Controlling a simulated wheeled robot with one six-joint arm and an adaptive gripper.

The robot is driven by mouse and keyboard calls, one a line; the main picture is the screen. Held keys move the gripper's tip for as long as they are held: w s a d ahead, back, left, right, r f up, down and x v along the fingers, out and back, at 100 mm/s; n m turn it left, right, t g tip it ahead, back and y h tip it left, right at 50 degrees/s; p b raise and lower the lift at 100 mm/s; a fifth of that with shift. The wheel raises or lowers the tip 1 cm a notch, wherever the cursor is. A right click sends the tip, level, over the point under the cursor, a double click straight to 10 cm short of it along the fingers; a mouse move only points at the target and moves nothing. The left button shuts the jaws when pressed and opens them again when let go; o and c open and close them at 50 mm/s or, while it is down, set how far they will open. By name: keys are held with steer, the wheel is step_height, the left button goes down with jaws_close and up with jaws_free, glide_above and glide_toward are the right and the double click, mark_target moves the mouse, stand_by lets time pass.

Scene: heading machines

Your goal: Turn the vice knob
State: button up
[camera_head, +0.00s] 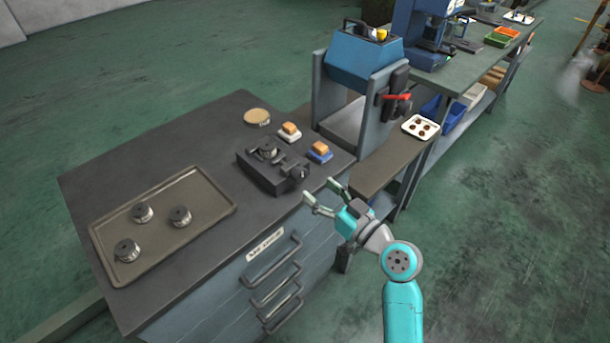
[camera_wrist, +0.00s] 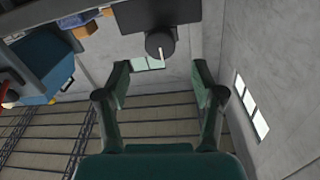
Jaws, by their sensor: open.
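The dark vice (camera_head: 262,172) sits on the workbench top near its front right edge. Its round dark knob (camera_head: 295,172) faces the front of the bench. In the wrist view the knob (camera_wrist: 160,42) is near the top middle, with a pale line on its face, in front of the dark vice body (camera_wrist: 150,14). My gripper (camera_head: 320,192) is open and empty, in front of the bench edge and a short way from the knob. In the wrist view my gripper's fingers (camera_wrist: 160,78) are spread either side of the knob's line, apart from it.
The bench (camera_head: 180,150) carries a tray (camera_head: 163,257) with several knobbed parts, a round tan disc (camera_head: 257,117), and white (camera_head: 290,136) and blue (camera_head: 319,155) blocks with orange tops beside the vice. Drawer handles (camera_head: 275,270) project below. A blue machine (camera_head: 363,55) stands behind right.

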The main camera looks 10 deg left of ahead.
mark_target(302, 177)
steer(key=x, duration=0.6)
steer(key=shift+w+a, duration=0.1)
steer(key=shift+a, duration=0.1)
steer(key=c, duration=1.1)
